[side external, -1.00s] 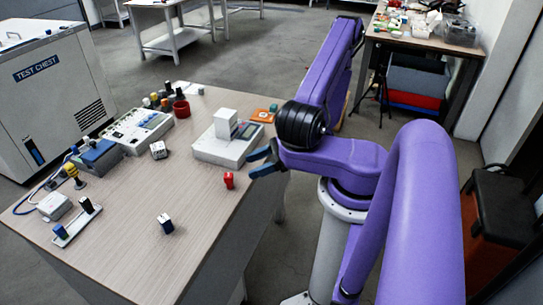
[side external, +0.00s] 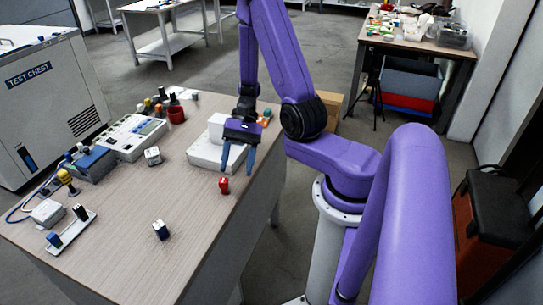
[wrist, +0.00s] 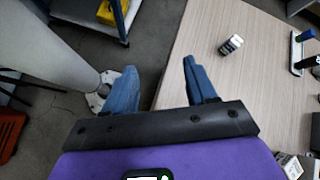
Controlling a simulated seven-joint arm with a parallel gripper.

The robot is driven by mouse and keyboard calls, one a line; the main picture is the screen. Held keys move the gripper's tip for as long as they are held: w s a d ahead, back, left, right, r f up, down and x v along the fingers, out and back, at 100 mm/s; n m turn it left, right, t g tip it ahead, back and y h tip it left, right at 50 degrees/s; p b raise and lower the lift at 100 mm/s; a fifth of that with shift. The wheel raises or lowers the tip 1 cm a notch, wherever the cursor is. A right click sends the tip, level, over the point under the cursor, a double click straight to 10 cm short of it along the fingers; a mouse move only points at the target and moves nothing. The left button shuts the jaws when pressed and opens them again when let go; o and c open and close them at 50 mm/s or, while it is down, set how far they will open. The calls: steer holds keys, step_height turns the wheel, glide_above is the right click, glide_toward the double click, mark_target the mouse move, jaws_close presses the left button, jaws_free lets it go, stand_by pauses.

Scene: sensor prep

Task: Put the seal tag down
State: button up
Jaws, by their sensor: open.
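My gripper (side external: 237,174) hangs fingers-down at the table's right edge, in front of a white boxy device (side external: 207,155). Its blue fingers are apart, and the wrist view shows nothing between them (wrist: 160,84). No piece is plainly recognisable as the seal tag. A small orange piece (side external: 266,114) lies behind the white device, partly hidden by my gripper.
A dark-and-white block (side external: 160,229) stands on the open front of the table (side external: 125,260); the wrist view shows it too (wrist: 231,44). A white holder (side external: 73,231) with two upright pieces is at front left. A panel device (side external: 130,138) and small bottles fill the back.

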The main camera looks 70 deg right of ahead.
steer(key=s+a+r+n+t+h, duration=0.1)
steer(key=s+a+r+n+h, duration=0.3)
steer(key=n, duration=0.8)
steer(key=s+a+r+n+t+h, duration=0.1)
steer(key=s+a+r+n+h, duration=0.2)
steer(key=n, duration=0.9)
steer(key=shift+s+a+r+h, duration=0.35)
steer(key=shift+s+r+h, duration=0.85)
steer(key=shift+s+r, duration=1.2)
steer(key=shift+s+f, duration=0.15)
steer(key=shift+f, duration=0.05)
